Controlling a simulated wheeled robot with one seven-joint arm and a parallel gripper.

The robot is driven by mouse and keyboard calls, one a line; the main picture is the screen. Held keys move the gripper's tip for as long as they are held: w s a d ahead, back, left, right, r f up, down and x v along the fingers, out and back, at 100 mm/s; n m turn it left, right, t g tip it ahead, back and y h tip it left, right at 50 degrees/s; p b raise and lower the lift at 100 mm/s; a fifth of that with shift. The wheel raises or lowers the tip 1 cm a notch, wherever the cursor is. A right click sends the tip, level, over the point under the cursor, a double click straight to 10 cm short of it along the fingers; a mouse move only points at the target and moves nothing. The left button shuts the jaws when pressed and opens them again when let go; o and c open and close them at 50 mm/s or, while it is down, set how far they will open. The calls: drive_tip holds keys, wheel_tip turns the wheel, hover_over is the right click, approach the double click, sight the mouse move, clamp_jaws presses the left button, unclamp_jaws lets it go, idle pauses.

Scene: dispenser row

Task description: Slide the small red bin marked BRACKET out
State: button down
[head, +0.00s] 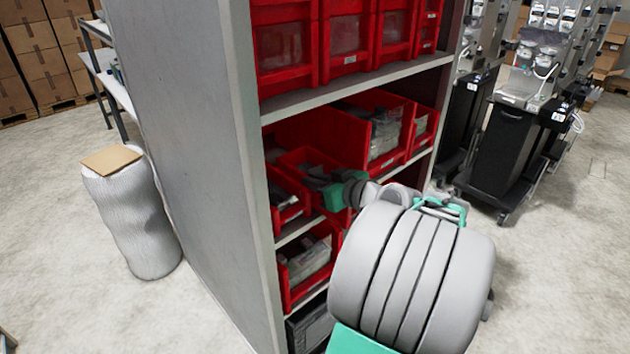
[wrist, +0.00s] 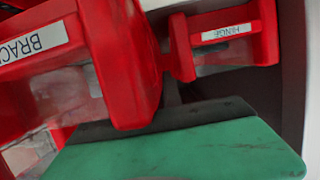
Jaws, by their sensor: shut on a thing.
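The small red BRACKET bin (head: 302,158) is in the middle part of the shelf rack. Its label, partly cut off and upside down, shows in the wrist view (wrist: 33,43), where the bin's front stands closer than the neighbouring bin. My gripper (head: 326,187) is shut on the BRACKET bin at its front. In the wrist view my gripper (wrist: 160,122) shows a green finger with a dark tip against the bin's red wall; the other finger is hidden. My gripper and arm cover part of the bin's front in the head view.
A red bin marked HINGE (wrist: 228,33) sits beside it, on the left in the head view (head: 289,213). Larger red bins (head: 385,140) stand right and above; another (head: 305,268) is below. The rack's grey side panel (head: 190,160) is left.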

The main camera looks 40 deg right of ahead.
drive_tip(key=shift+s, duration=0.75)
drive_tip(key=shift+d, duration=0.1)
drive_tip(key=c, duration=1.4)
unclamp_jaws()
drive_tip(key=shift+c, duration=0.2)
drive_tip(key=shift+s, duration=0.15)
drive_tip(key=b+v, duration=0.1)
drive_tip(key=v, duration=0.6)
drive_tip(key=shift+s+r+b, duration=0.15)
drive_tip(key=shift+s+b, duration=0.15)
drive_tip(key=shift+b, duration=0.05)
